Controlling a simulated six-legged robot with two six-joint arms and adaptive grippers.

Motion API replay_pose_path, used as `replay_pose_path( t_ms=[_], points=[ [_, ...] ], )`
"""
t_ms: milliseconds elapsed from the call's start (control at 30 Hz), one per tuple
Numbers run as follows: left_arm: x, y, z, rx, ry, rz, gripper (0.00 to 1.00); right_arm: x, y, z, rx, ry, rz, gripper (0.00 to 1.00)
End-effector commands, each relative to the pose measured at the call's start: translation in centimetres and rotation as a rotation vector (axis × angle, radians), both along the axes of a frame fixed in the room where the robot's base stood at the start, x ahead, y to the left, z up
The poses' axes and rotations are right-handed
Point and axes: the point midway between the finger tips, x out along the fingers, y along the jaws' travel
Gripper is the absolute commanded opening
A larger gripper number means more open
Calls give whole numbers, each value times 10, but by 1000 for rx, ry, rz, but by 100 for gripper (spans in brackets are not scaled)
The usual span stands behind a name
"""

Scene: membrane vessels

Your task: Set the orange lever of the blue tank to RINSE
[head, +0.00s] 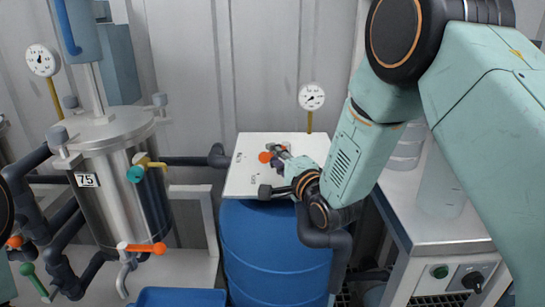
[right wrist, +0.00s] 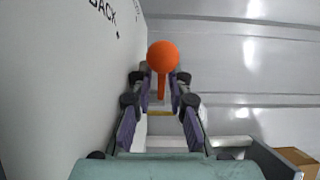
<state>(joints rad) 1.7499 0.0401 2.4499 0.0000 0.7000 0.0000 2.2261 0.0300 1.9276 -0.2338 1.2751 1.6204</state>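The blue tank (head: 275,255) stands upright in the middle of the head view. A white panel (head: 240,180) with small dark labels sits over its top. The orange lever (head: 265,157) is at this panel, its round knob showing left of my right gripper (head: 281,168). In the right wrist view the orange lever's knob (right wrist: 163,57) is just beyond the fingertips of my right gripper (right wrist: 161,78), and its stem runs back between the fingers. The fingers look apart, with gaps beside the stem. The white panel (right wrist: 70,90) there reads "BACK"; RINSE is not legible. My left gripper is out of view.
A steel vessel (head: 100,190) marked 75, with orange, teal and green handles and dark pipes, stands at left. A gauge (head: 312,97) rises behind the panel. A steel bench (head: 430,220) with a green button is at right. A blue tray (head: 180,298) lies low in front.

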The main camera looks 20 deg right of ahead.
Motion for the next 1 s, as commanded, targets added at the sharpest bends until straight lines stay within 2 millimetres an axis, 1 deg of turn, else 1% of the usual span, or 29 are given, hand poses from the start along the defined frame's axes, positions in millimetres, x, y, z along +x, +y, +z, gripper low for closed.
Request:
replay_pose_path(
  t_ms=[33,167,433,467,667,1000],
  points=[
    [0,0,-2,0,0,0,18,5,1,-1,-1,-2,1,18],
    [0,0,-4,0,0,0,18,13,2,0,0,-1,1,18],
    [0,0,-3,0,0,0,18,16,2,1,1,0,0,18],
    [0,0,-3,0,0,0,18,16,2,1,1,0,0,17],
    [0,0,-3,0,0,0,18,16,2,1,1,0,0,0],
    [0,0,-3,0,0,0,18,16,2,1,0,-1,1,0]
  ],
)
